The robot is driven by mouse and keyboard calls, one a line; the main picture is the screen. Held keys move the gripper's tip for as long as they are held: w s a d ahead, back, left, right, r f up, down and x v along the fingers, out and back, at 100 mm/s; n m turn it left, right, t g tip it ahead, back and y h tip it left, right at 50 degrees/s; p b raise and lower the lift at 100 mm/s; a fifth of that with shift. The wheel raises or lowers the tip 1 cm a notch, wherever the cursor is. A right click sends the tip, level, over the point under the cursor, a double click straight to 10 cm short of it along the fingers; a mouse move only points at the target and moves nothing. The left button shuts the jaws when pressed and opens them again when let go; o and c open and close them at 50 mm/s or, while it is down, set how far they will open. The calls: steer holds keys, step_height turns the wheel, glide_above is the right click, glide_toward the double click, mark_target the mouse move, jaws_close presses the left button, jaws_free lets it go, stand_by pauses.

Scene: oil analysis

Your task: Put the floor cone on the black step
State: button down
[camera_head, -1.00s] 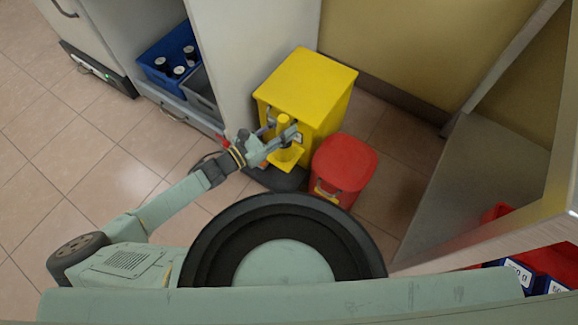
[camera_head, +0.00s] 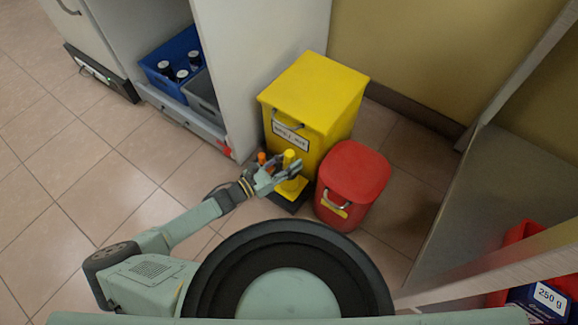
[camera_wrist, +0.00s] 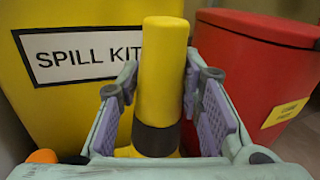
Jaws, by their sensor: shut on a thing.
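The floor cone (camera_head: 289,160) is yellow and stands upright in front of the yellow spill kit bin. In the wrist view the cone (camera_wrist: 162,75) shows a dark band low on its shaft. My gripper (camera_head: 284,174) is shut on the cone's shaft, with one finger on each side. A black step (camera_head: 289,204) shows as a dark flat piece under the cone's yellow foot. My gripper hides part of both, and I cannot tell whether the foot touches the step.
The spill kit bin (camera_head: 311,105) is close behind the cone, and a lidded red bin (camera_head: 352,180) is close on its right. A small orange object (camera_head: 261,158) is just left of the cone. A cabinet with a blue crate (camera_head: 160,75) stands left. Floor at left is clear.

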steer(key=shift+f, duration=1.05)
steer(key=shift+f+b, duration=0.2)
steer(key=shift+b, duration=0.15)
steer(key=c, duration=1.1)
jaws_free()
steer(key=shift+r, duration=0.1)
steer(key=p+v, duration=0.1)
steer(key=v, duration=1.1)
steer(key=shift+r+p, duration=0.2)
steer(key=shift+p, duration=0.1)
